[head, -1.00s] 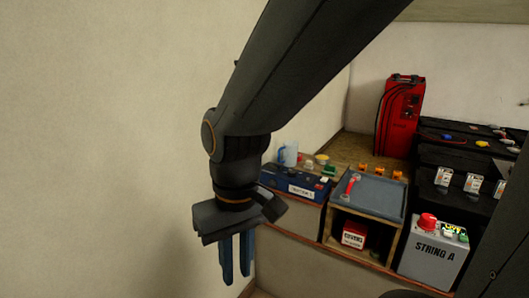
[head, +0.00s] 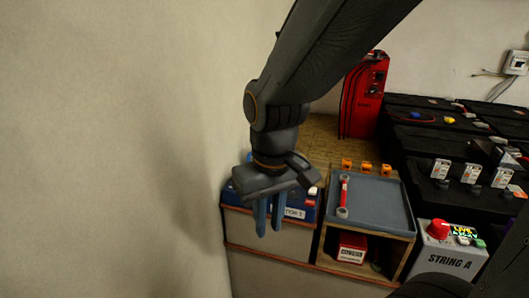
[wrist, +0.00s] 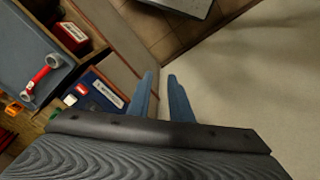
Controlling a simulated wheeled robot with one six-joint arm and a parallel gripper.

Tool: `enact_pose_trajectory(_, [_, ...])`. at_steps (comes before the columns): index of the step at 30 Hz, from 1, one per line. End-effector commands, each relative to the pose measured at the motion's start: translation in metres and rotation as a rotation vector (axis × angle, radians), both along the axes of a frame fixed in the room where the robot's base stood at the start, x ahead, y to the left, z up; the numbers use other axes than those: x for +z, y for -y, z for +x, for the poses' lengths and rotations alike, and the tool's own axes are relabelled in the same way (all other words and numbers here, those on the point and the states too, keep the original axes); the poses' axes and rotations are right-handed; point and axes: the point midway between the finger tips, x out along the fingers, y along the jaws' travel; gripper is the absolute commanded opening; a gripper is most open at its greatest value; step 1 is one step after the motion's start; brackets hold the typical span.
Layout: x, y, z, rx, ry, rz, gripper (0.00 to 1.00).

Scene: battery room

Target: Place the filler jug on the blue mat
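The filler jug is not visible now; a pale blue jug stood on the left counter in the earlier head view, where my arm now blocks the sight. No separate blue mat can be made out; a blue-grey tray surface (head: 382,207) lies on the wooden cubby and also shows in the wrist view (wrist: 18,52). My gripper (head: 269,231) hangs fingers down in front of the blue labelled box (head: 294,213). In the wrist view my gripper (wrist: 161,77) shows a gap between its blue fingers, with nothing held.
A red-handled tool (head: 343,196) lies on the tray's left side. A red box (head: 352,247) sits in the cubby below. Orange pieces (head: 366,167) line up behind it. A red case (head: 362,97) and black batteries stand right. A plain wall (head: 110,150) is close on the left.

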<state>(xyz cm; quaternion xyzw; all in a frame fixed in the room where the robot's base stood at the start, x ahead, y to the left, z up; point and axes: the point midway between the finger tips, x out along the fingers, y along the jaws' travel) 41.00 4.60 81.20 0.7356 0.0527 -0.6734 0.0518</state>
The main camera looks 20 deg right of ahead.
Motion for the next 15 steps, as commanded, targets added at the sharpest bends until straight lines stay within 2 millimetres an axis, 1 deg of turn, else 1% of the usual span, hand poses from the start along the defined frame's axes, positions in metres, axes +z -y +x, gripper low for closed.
enact_pose_trajectory(1, [-0.001, 0.014, 0.022, -0.004, 0.046, -0.025, 0.19])
enact_pose_trajectory(2, [-0.001, 0.022, 0.039, 0.000, 0.085, -0.042, 0.19])
enact_pose_trajectory(3, [-0.001, 0.035, 0.064, 0.009, 0.143, -0.066, 0.19])
enact_pose_trajectory(5, [-0.001, 0.055, 0.105, 0.033, 0.241, -0.097, 0.19])
enact_pose_trajectory(6, [-0.001, 0.068, 0.132, 0.054, 0.308, -0.112, 0.19])
enact_pose_trajectory(8, [0.000, 0.084, 0.170, 0.094, 0.406, -0.122, 0.19])
enact_pose_trajectory(9, [0.000, 0.093, 0.194, 0.125, 0.468, -0.122, 0.19])
enact_pose_trajectory(12, [-0.002, 0.110, 0.242, 0.209, 0.610, -0.087, 0.19])
enact_pose_trajectory(15, [-0.008, 0.118, 0.274, 0.303, 0.734, -0.011, 0.19])
